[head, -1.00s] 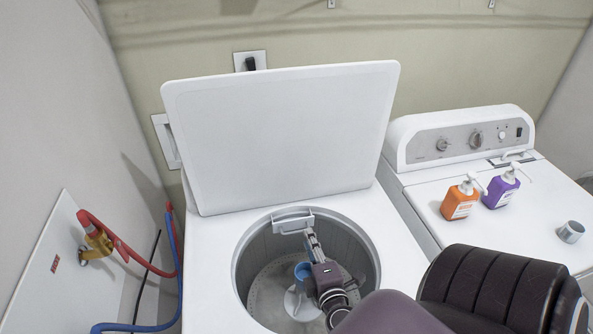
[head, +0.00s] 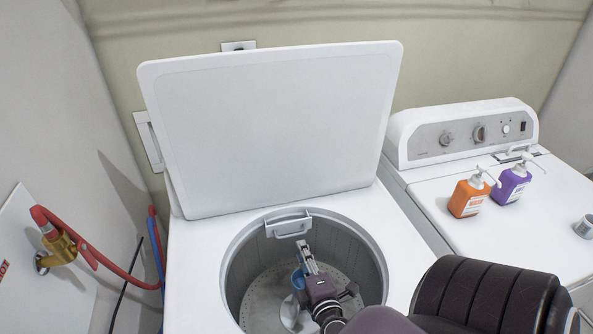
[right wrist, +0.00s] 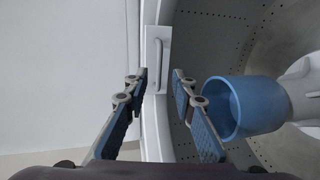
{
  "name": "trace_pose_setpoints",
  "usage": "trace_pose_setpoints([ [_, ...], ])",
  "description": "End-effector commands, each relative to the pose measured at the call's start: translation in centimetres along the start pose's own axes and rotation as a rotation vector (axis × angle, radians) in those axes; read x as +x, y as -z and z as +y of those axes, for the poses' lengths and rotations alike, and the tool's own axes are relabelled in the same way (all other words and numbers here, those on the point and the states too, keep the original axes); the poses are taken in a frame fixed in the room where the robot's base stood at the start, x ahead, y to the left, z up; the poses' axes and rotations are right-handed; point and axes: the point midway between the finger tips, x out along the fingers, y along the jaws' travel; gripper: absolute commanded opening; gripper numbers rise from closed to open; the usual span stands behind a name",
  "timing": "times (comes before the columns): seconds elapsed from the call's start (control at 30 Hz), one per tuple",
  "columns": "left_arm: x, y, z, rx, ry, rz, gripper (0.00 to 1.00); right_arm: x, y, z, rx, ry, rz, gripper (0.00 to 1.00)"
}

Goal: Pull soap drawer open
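The white soap drawer (head: 288,224) with its handle is at the back rim of the washer tub (head: 352,238). In the right wrist view the drawer (right wrist: 157,125) runs up the picture and its bar handle (right wrist: 163,58) stands upright. I cannot tell how far the drawer is out. My right gripper (head: 304,250) is inside the tub, just below the drawer in the head view. In the right wrist view the right gripper (right wrist: 160,80) is open, with its fingertips apart on either side of the drawer's line and nothing held. My left gripper is out of view.
The raised white lid (head: 275,130) stands behind the tub. The agitator with a blue cup-like top (head: 299,277) is close beside my right gripper. An orange bottle (head: 467,197) and a purple bottle (head: 510,187) stand on the machine at right. Hoses hang at left.

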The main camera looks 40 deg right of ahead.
Motion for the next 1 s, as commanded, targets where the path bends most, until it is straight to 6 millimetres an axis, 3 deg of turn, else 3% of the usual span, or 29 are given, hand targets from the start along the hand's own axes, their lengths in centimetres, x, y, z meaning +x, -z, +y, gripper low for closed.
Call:
trace_pose_setpoints([
  [0.3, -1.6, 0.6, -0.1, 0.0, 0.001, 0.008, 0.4, 4.6, 0.0, 0.5, -0.002, -0.002, -0.001, 0.24],
  [0.5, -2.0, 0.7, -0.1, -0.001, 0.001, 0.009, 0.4, 6.7, 0.0, 0.2, -0.002, 0.0, 0.0, 0.24],
  [0.87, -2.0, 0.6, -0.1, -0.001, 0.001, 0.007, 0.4, 7.2, 0.0, 0.1, 0.0, 0.001, 0.0, 0.24],
  [1.0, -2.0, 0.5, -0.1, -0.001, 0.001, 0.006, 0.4, 7.2, 0.0, 0.1, -0.001, 0.001, 0.0, 0.11],
])
